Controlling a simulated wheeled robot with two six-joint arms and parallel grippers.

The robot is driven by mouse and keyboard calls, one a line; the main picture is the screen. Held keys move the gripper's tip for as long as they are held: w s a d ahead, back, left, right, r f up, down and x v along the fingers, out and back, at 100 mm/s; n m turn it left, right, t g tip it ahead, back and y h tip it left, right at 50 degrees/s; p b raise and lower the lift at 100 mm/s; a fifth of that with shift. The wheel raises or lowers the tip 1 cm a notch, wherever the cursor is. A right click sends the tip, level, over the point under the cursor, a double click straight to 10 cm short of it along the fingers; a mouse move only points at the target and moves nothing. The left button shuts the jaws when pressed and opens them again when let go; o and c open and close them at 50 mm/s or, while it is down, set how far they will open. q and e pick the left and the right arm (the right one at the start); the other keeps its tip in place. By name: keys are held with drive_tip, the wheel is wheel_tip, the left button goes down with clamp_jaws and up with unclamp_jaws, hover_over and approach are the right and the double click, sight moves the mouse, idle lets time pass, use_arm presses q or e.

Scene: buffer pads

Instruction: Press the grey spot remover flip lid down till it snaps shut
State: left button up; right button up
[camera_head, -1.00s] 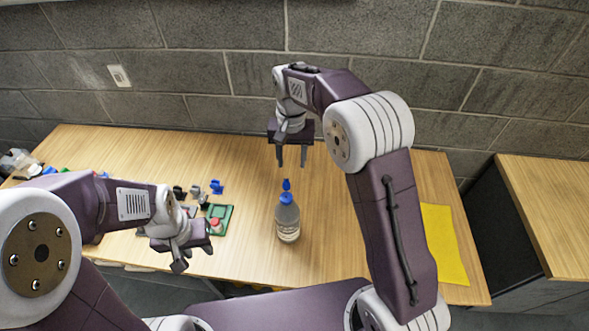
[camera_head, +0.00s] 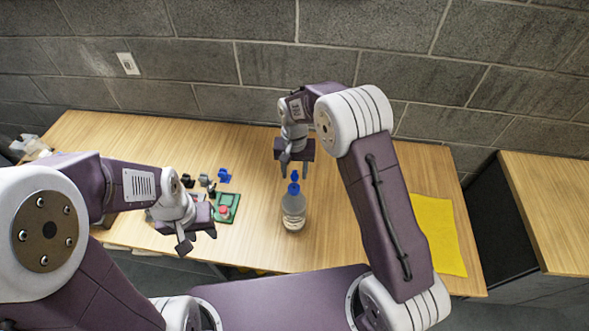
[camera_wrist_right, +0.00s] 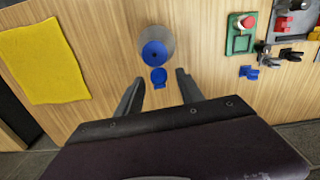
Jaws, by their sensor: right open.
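The spot remover bottle (camera_head: 293,212) stands upright on the table, with a grey, see-through body and a blue cap (camera_head: 293,189). Its blue flip lid (camera_head: 294,176) stands up, open. In the right wrist view the grey bottle (camera_wrist_right: 155,37) is seen from above, with the lid (camera_wrist_right: 158,76) tipped out from the cap toward my gripper. My right gripper (camera_head: 295,172) points down just behind the bottle, open and empty. In the wrist view its fingers (camera_wrist_right: 159,82) lie on either side of the lid; contact is not clear. My left gripper (camera_head: 198,236) hangs over the table's front edge, apart from the bottle.
A green block with a red button (camera_head: 226,208) and several small blue, black and grey parts (camera_head: 207,182) lie left of the bottle. A yellow sheet (camera_head: 436,235) lies at the right. A block wall stands behind the table. The table around the bottle is clear.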

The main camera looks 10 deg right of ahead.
drive_tip(key=shift+d, duration=0.1)
drive_tip(key=shift+c, duration=1.4)
clamp_jaws()
drive_tip(key=shift+f+b, duration=0.1)
drive_tip(key=shift+b, duration=0.35)
drive_tip(key=t+b, duration=0.2)
drive_tip(key=b, duration=0.4)
drive_tip(key=s+t+b, duration=0.1)
drive_tip(key=t+b, duration=0.1)
drive_tip(key=b, duration=0.4)
drive_tip(key=s+t+h+b, duration=0.1)
drive_tip(key=t+b, duration=0.1)
drive_tip(key=b, duration=0.5)
drive_tip(key=shift+s+a+f, duration=0.2)
drive_tip(key=shift+s+a, duration=0.05)
drive_tip(key=shift+a, duration=0.1)
drive_tip(key=shift+r+t+b, duration=0.15)
drive_tip(key=shift+t+b, duration=0.25)
drive_tip(key=shift+b, duration=0.25)
drive_tip(key=shift+s+r, duration=0.1)
drive_tip(key=shift+r, duration=0.05)
drive_tip(key=shift+o, duration=1.4)
unclamp_jaws()
